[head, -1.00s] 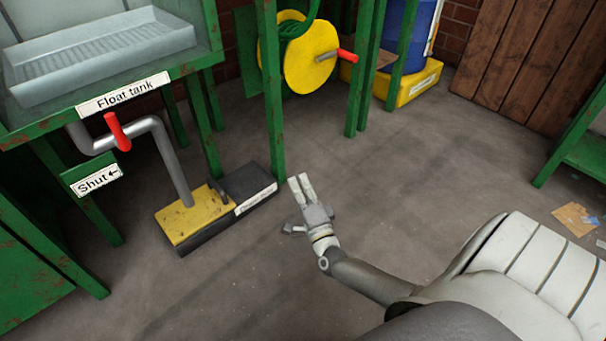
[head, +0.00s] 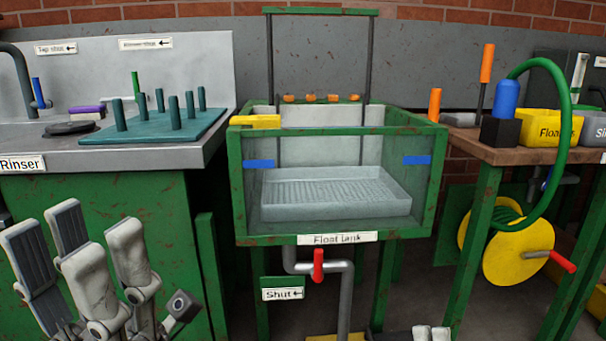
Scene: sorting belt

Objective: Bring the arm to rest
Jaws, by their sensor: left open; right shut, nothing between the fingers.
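My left gripper (head: 76,238) is large in the lower left of the head view. Its grey and white fingers point up and stand apart, with nothing seen between them. It is in front of the green rinser cabinet (head: 105,215). My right gripper (head: 431,333) shows only as two pale fingertips at the bottom edge, low in front of the float tank stand. The fingertips are close together and hold nothing that I can see. The rest of my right arm is out of view.
The float tank (head: 340,240) stands in the middle, with a red-handled valve (head: 318,265) below it. On the right are a wooden bench (head: 480,153) and a yellow hose reel (head: 515,250). A green pegged mat (head: 150,132) lies on the rinser top.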

